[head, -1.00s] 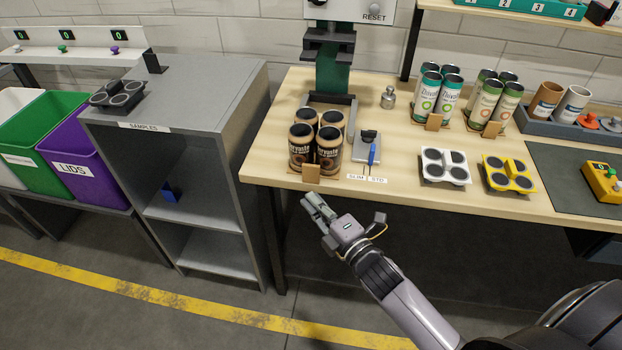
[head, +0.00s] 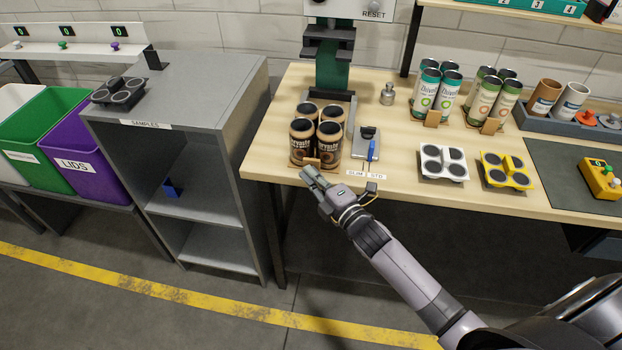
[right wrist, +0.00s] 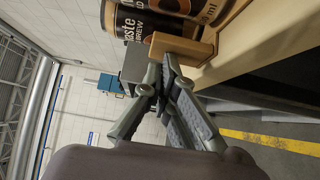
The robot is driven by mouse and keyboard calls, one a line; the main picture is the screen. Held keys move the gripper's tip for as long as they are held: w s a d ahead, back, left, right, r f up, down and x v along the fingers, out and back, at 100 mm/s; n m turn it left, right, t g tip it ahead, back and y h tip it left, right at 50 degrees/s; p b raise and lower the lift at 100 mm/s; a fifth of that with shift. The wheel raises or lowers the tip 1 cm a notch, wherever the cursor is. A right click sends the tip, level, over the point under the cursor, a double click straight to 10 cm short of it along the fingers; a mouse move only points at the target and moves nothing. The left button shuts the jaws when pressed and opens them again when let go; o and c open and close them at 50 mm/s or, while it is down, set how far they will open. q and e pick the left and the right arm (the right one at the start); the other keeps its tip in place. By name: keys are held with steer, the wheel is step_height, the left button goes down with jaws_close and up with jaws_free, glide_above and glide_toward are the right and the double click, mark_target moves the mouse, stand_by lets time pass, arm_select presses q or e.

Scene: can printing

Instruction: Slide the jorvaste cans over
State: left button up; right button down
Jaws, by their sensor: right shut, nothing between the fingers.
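The brown-black jorvaste cans (head: 329,141) stand upright in a group of several on a wooden holder at the table's front left. The holder has a small wooden block (head: 311,162) at its front. In the right wrist view, two cans (right wrist: 163,22) and the wooden block (right wrist: 182,48) show close up. My right gripper (head: 309,175) is shut and empty, with its fingertips at or just in front of the block. Whether they touch it I cannot tell. My left gripper is not in view.
A green press (head: 331,70) stands behind the cans. A small grey stand with a blue pen (head: 371,150) is at their right. White (head: 443,175) and yellow (head: 506,180) racks and teal cans (head: 425,92) stand further right. A grey shelf (head: 190,100) stands left of the table.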

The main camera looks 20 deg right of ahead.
mark_target(320, 144)
steer(key=w+d+b, duration=0.1)
steer(key=w+d, duration=0.1)
steer(key=w, duration=0.1)
steer(key=w+d+b, duration=0.1)
steer(key=w+d, duration=0.1)
steer(key=w, duration=0.1)
steer(key=w+d+b, duration=0.2)
steer(key=w, duration=0.2)
steer(key=shift+w+d+f, duration=0.1)
steer(key=shift+d+f, duration=0.05)
steer(key=shift+w+d, duration=0.2)
steer(key=shift+w, duration=0.1)
